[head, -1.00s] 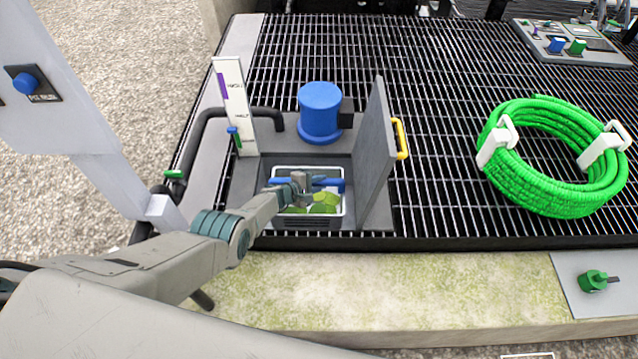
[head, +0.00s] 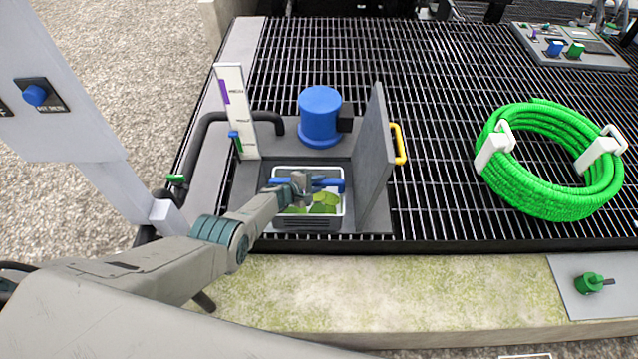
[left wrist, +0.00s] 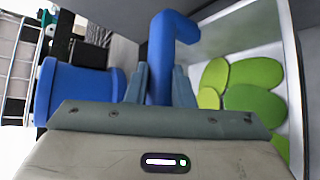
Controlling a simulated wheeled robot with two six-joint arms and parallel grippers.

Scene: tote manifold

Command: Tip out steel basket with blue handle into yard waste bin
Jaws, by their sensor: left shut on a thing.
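The steel basket (head: 310,224) sits in an opening in the grating, with green leaves (head: 324,203) inside. Its blue handle (head: 333,184) spans the top. My left gripper (head: 303,187) is shut on the handle. In the left wrist view the fingers of my left gripper (left wrist: 160,85) lie on both sides of the blue handle (left wrist: 170,40), and the leaves (left wrist: 240,85) show inside the basket's pale wall (left wrist: 292,70). My right gripper is not in view. I see nothing that I can tell is the yard waste bin.
A grey hatch lid (head: 372,165) with a yellow handle (head: 399,144) stands raised just right of the basket. A blue cylinder (head: 320,115) is behind it, and a white gauge post (head: 234,110) is to the left. A green hose coil (head: 550,165) lies on the grating at right.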

